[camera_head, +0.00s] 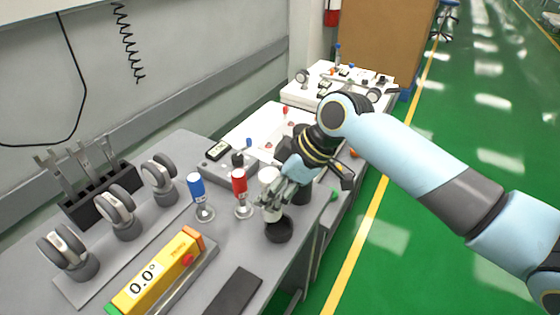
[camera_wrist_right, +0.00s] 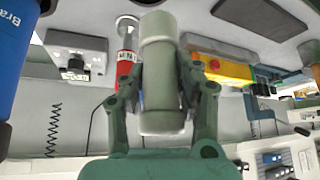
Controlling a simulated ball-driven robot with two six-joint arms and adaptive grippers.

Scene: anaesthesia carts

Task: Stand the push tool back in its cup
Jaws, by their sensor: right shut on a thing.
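The push tool (camera_head: 267,177) is a pale, thick cylinder, upright in the head view. My right gripper (camera_head: 276,197) is shut on it, with a finger on either side of it in the right wrist view (camera_wrist_right: 160,85). A round black cup (camera_head: 278,231) stands on the grey bench near its right edge, directly below the tool in the head view. The gripper fingers partly cover the tool's lower part. I cannot tell whether its lower end is inside the cup or just above it. My left gripper is in neither view.
A red-topped piece (camera_head: 240,182) and a blue-topped piece (camera_head: 196,188) stand close left of the tool. A yellow level reading 0.0° (camera_head: 150,283) and a dark flat pad (camera_head: 233,291) lie in front. Round grey rollers (camera_head: 118,210) and a black rack (camera_head: 100,195) are at left.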

